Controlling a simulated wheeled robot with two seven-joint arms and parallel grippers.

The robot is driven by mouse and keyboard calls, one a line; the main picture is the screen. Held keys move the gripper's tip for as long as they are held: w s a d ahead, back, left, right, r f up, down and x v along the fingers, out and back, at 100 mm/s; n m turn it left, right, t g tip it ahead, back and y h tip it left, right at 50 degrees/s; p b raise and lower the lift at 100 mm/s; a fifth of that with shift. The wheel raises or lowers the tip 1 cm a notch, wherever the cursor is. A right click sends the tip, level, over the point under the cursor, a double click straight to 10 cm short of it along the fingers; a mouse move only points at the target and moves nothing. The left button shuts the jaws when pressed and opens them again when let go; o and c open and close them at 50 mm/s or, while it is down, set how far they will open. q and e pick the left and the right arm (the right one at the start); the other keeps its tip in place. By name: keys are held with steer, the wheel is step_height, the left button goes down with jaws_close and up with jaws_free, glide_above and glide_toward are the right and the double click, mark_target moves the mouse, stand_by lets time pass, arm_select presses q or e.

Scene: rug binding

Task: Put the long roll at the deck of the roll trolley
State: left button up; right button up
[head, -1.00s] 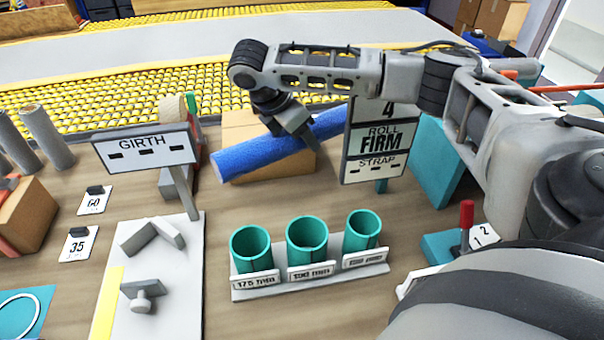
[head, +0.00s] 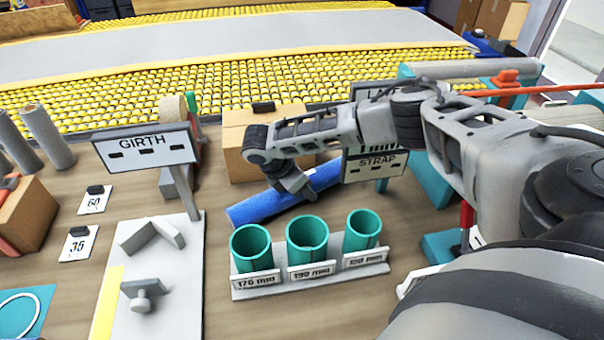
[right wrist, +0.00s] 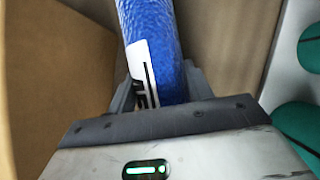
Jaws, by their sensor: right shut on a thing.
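The long blue roll (head: 262,207) lies slantwise in the head view, in front of a cardboard box and behind the teal cups. My right gripper (head: 303,192) comes down on it from above and is shut on it near its middle. In the right wrist view the blue roll (right wrist: 150,35) runs up between the fingers, with a white label on its side. I cannot tell whether the roll touches the table. My left gripper is not in view. I cannot make out the roll trolley for certain.
Three teal cups (head: 307,240) stand in a labelled grey holder just in front of the roll. A cardboard box (head: 240,150) is behind it. The GIRTH sign (head: 145,148) stands left, the STRAP sign (head: 374,165) right. A yellow roller bed (head: 300,75) crosses the back.

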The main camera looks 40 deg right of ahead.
steer(key=shift+f, duration=0.1)
steer(key=o, duration=1.1)
